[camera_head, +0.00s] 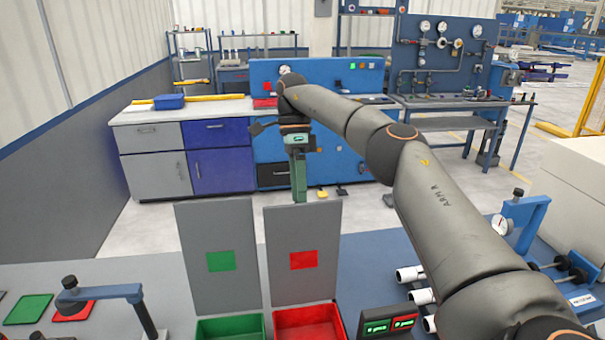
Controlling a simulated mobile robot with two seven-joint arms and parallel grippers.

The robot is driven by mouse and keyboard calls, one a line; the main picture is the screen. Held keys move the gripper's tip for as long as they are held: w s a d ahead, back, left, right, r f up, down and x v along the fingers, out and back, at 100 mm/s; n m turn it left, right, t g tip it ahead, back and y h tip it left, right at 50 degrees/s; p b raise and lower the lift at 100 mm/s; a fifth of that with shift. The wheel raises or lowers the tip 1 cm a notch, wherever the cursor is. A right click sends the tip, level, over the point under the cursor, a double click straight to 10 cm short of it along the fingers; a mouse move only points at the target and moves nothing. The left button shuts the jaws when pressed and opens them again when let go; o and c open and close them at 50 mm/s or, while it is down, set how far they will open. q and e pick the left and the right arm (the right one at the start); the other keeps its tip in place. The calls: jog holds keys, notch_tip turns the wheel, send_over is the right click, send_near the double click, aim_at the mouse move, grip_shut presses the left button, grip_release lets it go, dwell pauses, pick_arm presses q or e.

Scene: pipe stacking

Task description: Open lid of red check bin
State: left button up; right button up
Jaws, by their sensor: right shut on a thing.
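The red check bin (310,322) stands at the bottom centre. Its grey lid (304,233), marked with a red square, stands upright behind the open bin. My right gripper (299,196) points down at the lid's top edge and is shut on it. My right arm reaches in from the lower right. My left gripper is not in view.
A green bin (230,328) stands to the left, its grey lid (218,225) also upright. A small counter display (390,322) and white pipes (412,274) are to the right. A blue clamp-like fixture (105,292) stands at left. Workbenches stand farther back.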

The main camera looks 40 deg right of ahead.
jog(key=s+a+r, duration=0.9)
jog(key=s+r, duration=0.2)
jog(key=r, duration=0.2)
jog(key=shift+a, duration=0.15)
jog(key=shift+f, duration=0.1)
dwell(0.6)
